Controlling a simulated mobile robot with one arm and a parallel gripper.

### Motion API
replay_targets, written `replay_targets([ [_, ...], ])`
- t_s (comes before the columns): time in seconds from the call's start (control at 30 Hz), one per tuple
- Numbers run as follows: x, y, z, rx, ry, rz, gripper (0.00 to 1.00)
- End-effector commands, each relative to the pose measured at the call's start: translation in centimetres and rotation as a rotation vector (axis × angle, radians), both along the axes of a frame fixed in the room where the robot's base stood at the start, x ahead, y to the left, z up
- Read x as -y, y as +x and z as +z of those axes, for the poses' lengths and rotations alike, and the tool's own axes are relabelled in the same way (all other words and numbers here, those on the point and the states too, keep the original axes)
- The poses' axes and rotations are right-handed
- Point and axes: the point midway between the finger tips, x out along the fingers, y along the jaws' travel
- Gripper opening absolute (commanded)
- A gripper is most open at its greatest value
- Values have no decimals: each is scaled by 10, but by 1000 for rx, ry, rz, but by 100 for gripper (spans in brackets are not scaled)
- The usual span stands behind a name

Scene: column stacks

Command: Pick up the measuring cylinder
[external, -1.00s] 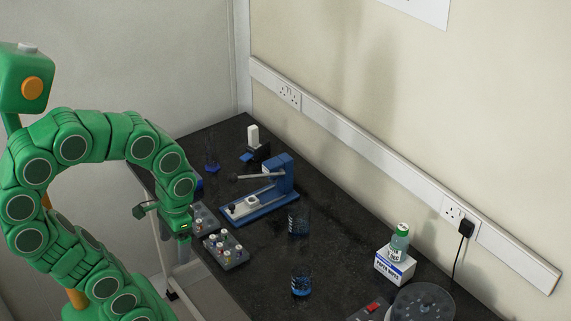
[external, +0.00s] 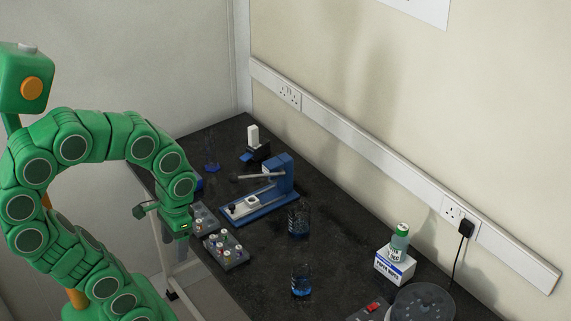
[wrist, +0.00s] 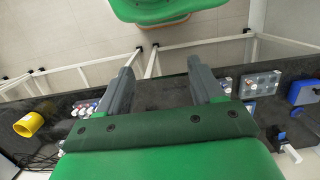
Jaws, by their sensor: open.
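The measuring cylinder (external: 211,153) looks like the tall, narrow, clear vessel with a blue foot. It stands upright near the far left part of the dark bench in the external view. I cannot pick it out surely in the wrist view. My gripper (external: 181,238) hangs at the bench's near left edge, well in front of the cylinder and apart from it. In the wrist view my gripper (wrist: 161,66) has its two grey fingers wide apart with nothing between them.
Vial racks (external: 227,252) stand close beside my gripper. A blue press (external: 268,202) stands mid-bench. A white-and-black device (external: 255,145) is near the cylinder. A yellow cup (wrist: 29,124) shows in the wrist view.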

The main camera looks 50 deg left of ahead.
Motion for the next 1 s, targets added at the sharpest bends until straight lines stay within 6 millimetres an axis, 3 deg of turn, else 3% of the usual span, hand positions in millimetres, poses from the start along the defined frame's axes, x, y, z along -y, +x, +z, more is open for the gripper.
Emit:
replay_targets([
  [0.27,0,0,6,0,0,0,66],
  [0.73,0,0,51,3,0,0,66],
  [1.0,-4,32,46,65,-9,41,66],
])
